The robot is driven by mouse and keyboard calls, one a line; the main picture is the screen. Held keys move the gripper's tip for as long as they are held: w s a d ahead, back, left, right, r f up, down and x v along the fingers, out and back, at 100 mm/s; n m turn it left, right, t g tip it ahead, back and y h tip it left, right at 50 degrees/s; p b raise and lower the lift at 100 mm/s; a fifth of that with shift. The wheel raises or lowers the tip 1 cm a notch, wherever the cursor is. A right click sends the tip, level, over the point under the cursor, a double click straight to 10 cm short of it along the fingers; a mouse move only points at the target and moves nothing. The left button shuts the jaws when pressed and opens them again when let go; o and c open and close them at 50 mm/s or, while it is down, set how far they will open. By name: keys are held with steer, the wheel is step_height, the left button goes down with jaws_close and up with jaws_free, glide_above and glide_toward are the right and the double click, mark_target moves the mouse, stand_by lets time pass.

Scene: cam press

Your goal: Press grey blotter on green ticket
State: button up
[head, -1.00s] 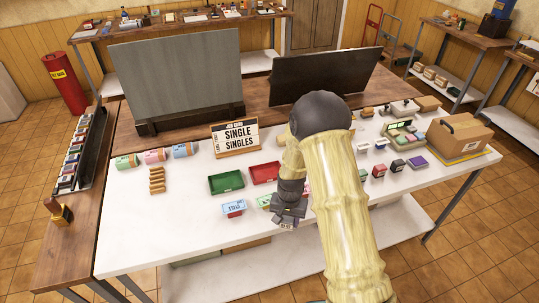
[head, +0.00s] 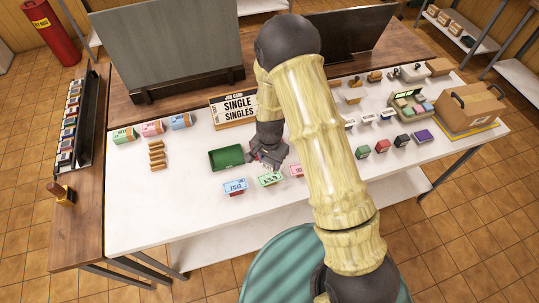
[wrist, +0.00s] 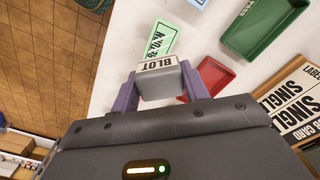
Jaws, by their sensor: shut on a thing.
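My gripper (wrist: 163,92) is shut on the grey blotter (wrist: 160,82), a small block whose pale end reads BLOT, held between two purple fingers in the wrist view. The green ticket (wrist: 161,39) lies flat on the white table, just beyond the blotter in that view; the blotter's end hides its near edge. In the head view my gripper (head: 266,160) hangs just behind the green ticket (head: 270,180). The blotter cannot be made out clearly there. I cannot tell the exact height of the blotter above the table.
A blue ticket (head: 235,187) lies left of the green one and a pink ticket (head: 297,170) lies right. A green tray (head: 226,158) sits behind them. The wrist view shows a red tray (wrist: 210,76) beside my gripper. A job card sign (head: 235,107) stands farther back.

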steer(key=shift+f, duration=0.15)
steer(key=shift+s+f, duration=0.1)
steer(key=shift+f, duration=0.1)
steer(key=shift+f+b, duration=2)
steer(key=shift+f, duration=0.65)
steer(key=shift+f+b, duration=0.35)
steer(key=shift+f, duration=0.15)
steer(key=shift+f, duration=0.1)
stand_by(0.6)
steer(key=shift+r+p, duration=2.3)
steer(key=shift+r, duration=1.3)
steer(key=shift+f, duration=0.1)
